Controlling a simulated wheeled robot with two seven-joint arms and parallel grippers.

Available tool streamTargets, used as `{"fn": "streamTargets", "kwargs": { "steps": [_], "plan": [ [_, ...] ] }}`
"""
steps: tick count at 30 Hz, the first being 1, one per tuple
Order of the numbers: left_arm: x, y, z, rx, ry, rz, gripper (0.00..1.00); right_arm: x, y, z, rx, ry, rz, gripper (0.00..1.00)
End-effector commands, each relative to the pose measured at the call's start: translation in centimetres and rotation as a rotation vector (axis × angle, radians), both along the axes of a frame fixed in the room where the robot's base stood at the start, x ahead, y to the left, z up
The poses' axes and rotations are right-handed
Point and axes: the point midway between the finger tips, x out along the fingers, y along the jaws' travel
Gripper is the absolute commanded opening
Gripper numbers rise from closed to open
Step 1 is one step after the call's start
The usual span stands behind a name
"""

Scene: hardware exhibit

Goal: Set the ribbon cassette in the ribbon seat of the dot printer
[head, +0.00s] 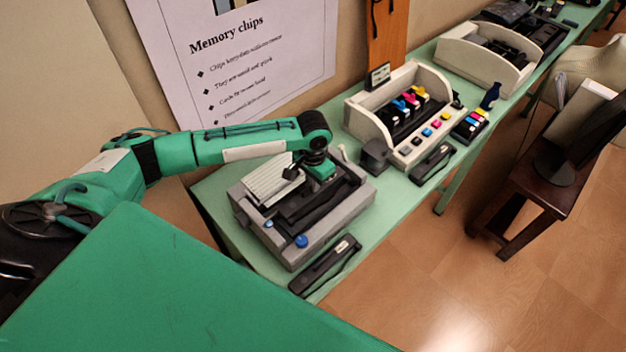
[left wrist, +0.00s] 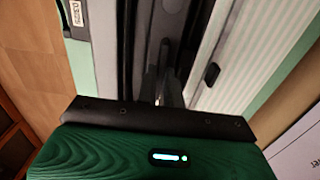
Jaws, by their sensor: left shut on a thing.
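The dot printer (head: 345,222) is a grey, open-topped box on the green bench, with a pale ribbed panel (head: 268,178) along its back; the panel also shows in the left wrist view (left wrist: 240,60). My left gripper (head: 314,184) reaches down over the printer's middle. In the left wrist view its fingers (left wrist: 168,88) are shut on a dark piece, apparently the long black ribbon cassette (head: 318,204), which lies lengthwise in or just over the printer's opening. The fingers and wrist hide part of it, so I cannot tell whether it is fully down in the ribbon seat.
A black, long part with a pale label (head: 325,265) lies on the bench before the printer. A similar one (head: 432,162) lies by a white inkjet printer (head: 405,112) with coloured cartridges. A small dark block (head: 375,157) stands between the printers. A brown chair (head: 545,185) stands at right.

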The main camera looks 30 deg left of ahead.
Motion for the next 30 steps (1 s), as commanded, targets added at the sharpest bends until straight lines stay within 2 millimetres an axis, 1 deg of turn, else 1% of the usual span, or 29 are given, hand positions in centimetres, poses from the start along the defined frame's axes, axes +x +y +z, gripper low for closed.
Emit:
{"fn": "streamTargets", "kwargs": {
  "steps": [17,18,21,30],
  "plan": [
    [0.0,0.0,-1.1,0.000,0.000,0.000,0.00,0.0,0.0,0.3,0.000,0.000,0.000,0.36],
    [0.0,0.0,-1.2,0.000,0.001,0.000,0.12,0.0,0.0,0.3,0.000,0.000,0.000,0.36],
    [0.0,0.0,-1.2,0.000,0.001,0.000,0.30,0.0,0.0,0.3,0.000,0.000,0.000,0.36],
    [0.0,0.0,-1.0,0.001,0.000,0.000,0.30,0.0,0.0,0.2,0.000,0.000,0.000,0.36]
  ]
}}
